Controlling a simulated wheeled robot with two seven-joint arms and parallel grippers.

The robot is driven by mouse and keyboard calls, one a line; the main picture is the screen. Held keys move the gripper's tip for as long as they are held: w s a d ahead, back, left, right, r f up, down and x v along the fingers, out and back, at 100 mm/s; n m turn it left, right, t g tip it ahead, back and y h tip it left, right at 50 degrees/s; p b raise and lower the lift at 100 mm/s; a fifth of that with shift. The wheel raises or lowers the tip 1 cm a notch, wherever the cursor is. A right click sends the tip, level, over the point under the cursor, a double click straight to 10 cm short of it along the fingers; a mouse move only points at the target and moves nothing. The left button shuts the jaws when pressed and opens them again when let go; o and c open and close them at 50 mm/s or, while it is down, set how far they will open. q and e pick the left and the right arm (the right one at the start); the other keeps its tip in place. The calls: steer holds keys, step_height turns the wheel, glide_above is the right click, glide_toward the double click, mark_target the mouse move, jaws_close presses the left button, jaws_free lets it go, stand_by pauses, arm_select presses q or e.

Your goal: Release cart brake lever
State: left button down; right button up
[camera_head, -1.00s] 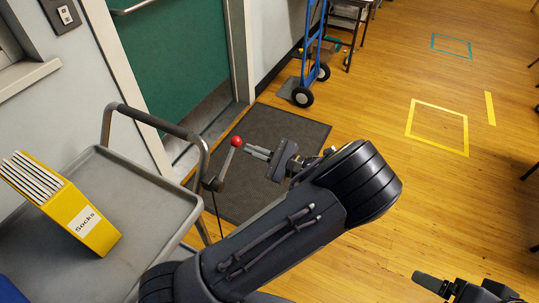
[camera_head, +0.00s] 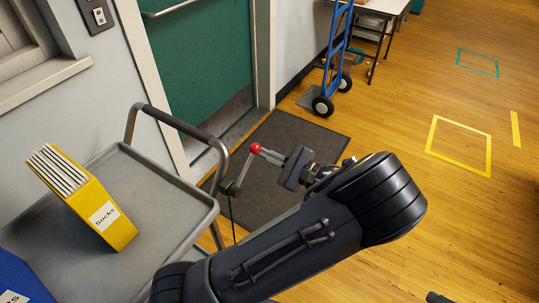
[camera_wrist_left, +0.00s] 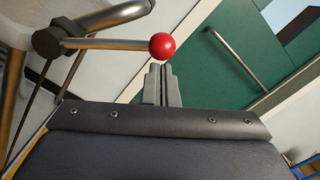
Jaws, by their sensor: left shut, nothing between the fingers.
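The cart brake lever (camera_head: 241,172) is a thin metal rod with a red ball knob (camera_head: 255,148) on top. It rises at a tilt from a dark pivot at the cart's handle end. My left gripper (camera_head: 263,152) is shut and empty, its fingertips right at the knob on its right side. In the left wrist view the red knob (camera_wrist_left: 162,46) sits just beyond the tips of the shut fingers (camera_wrist_left: 161,72), and the rod runs left to its pivot. I cannot tell whether the tips touch the knob. Only a bit of my right gripper (camera_head: 437,297) shows at the bottom edge.
The grey cart (camera_head: 150,190) carries a yellow "Socks" binder box (camera_head: 118,228) and a blue box (camera_head: 20,280). A dark mat (camera_head: 262,165) lies before the green door (camera_head: 205,60). A blue hand truck (camera_head: 335,55) stands beyond. Open wood floor lies to the right.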

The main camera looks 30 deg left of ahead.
arm_select(q)
steer(key=shift+r, duration=0.1)
steer(key=s+r+n+p, duration=0.1)
steer(key=s+r+n, duration=0.2)
steer(key=s+n, duration=0.3)
steer(key=s+a+r+n+p, duration=0.1)
steer(key=s+r+n, duration=0.3)
steer(key=s+n, duration=0.1)
steer(key=shift+s+n+g, duration=0.3)
steer(key=shift+s+n, duration=0.05)
steer(key=shift+n, duration=0.45)
stand_by(0.4)
